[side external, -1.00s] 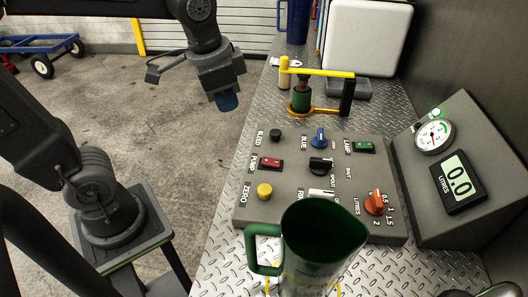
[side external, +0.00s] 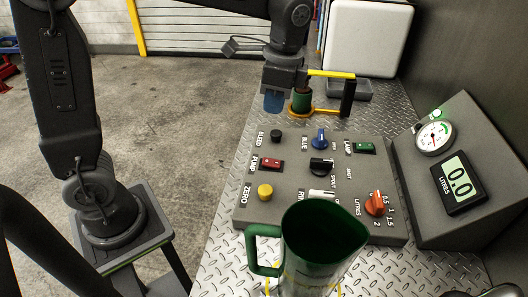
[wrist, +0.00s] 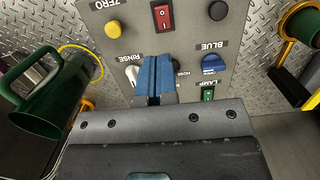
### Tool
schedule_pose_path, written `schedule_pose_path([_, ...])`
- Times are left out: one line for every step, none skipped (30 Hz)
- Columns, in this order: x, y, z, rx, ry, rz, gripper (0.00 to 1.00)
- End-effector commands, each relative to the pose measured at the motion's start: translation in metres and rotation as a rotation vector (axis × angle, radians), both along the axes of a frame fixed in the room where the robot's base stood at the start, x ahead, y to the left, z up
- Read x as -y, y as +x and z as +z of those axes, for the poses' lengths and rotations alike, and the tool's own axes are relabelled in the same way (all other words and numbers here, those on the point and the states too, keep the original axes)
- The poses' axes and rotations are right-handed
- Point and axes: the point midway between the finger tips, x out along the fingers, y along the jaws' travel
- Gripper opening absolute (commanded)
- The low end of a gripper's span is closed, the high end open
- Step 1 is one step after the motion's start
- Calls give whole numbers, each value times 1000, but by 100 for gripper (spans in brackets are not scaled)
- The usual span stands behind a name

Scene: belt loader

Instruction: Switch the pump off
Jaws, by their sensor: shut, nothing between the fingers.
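The pump switch (side external: 271,164) is a red rocker beside the PUMP label, at the left of the grey control panel (side external: 290,207). In the wrist view the red rocker (wrist: 163,17) shows at the top, beyond my fingertips, with white marks on it. I cannot tell which side is pressed. My gripper (side external: 273,101) is shut and empty, with blue fingertips pointing down. It is above the far left edge of the panel, apart from the switch. In the wrist view my gripper (wrist: 155,75) appears over the middle of the panel.
A black button (side external: 276,136) and a yellow button (side external: 265,191) flank the switch. A blue knob (side external: 319,138), green lamp switch (side external: 364,147) and orange knob (side external: 376,203) share the panel. A green jug (side external: 318,245) stands in front. A yellow-handled valve (side external: 331,73) is close to my gripper.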

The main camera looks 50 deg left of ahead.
Motion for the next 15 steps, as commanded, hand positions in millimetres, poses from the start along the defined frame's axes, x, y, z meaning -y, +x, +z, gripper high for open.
schedule_pose_path([0,0,-1,0,0,1,0])
schedule_pose_path([0,0,-3,0,0,1,0])
schedule_pose_path([-1,-1,-5,-1,0,1,0])
schedule_pose_path([-1,-1,-8,-2,1,1,0])
schedule_pose_path([-1,-1,-11,-3,0,1,0])
schedule_pose_path([-2,-2,-16,-3,0,2,0])
schedule_pose_path([-2,-3,-21,-4,0,2,0])
schedule_pose_path([-3,-3,-26,-3,1,2,0])
schedule_pose_path([-4,-4,-34,-5,0,3,0])
schedule_pose_path([-4,-5,-40,-5,1,2,0])
schedule_pose_path([-5,-6,-47,-6,1,3,0])
schedule_pose_path([-6,-7,-55,-5,0,4,0])
schedule_pose_path([-7,-7,-61,-5,0,4,0])
schedule_pose_path([-7,-8,-68,-5,0,4,0])
schedule_pose_path([-8,-9,-76,-6,1,4,0])
